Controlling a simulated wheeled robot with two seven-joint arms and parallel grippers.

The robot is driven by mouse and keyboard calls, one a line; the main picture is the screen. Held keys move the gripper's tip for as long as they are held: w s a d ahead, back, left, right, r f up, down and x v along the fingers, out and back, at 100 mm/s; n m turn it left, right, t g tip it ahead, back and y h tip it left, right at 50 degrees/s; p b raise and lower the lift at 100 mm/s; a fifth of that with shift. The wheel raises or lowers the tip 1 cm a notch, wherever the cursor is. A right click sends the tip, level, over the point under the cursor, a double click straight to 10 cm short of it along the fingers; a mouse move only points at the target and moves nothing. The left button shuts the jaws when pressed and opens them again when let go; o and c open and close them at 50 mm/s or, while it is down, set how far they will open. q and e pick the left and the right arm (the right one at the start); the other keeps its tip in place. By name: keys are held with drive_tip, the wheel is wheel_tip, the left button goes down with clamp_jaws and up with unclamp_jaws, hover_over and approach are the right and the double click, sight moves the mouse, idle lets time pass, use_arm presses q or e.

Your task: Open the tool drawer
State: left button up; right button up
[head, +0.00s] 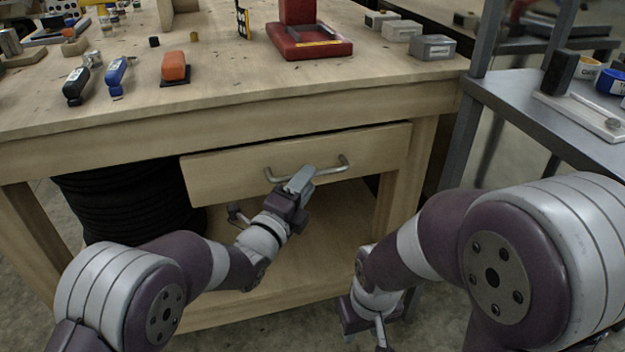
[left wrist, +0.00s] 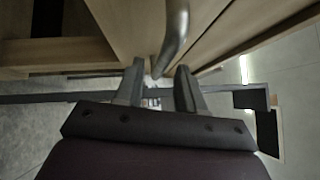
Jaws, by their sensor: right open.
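The wooden tool drawer (head: 225,178) is in the front of the workbench, with a thin dark gap along its top edge. Its curved metal handle (head: 342,168) runs across the drawer front. My left gripper (head: 301,180) is at the handle's middle and partly covers it. In the left wrist view, my left gripper (left wrist: 160,88) has its fingers apart, and the handle (left wrist: 176,30) reaches down to the space between the fingertips. I cannot tell whether a finger touches it. My right gripper (head: 364,326) hangs low, open and empty, in front of the bench.
The workbench top (head: 215,95) carries an orange-topped block (head: 174,67), a blue tool (head: 117,74), a red stand (head: 308,42) and grey boxes (head: 432,47). Black stacked rings (head: 125,200) stand under the bench at left. A metal shelf unit (head: 530,105) stands at right.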

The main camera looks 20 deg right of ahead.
use_arm(q)
drive_tip(key=shift+b+x, duration=0.3)
drive_tip(key=shift+x, duration=1.5)
clamp_jaws()
drive_tip(key=shift+s, duration=0.2)
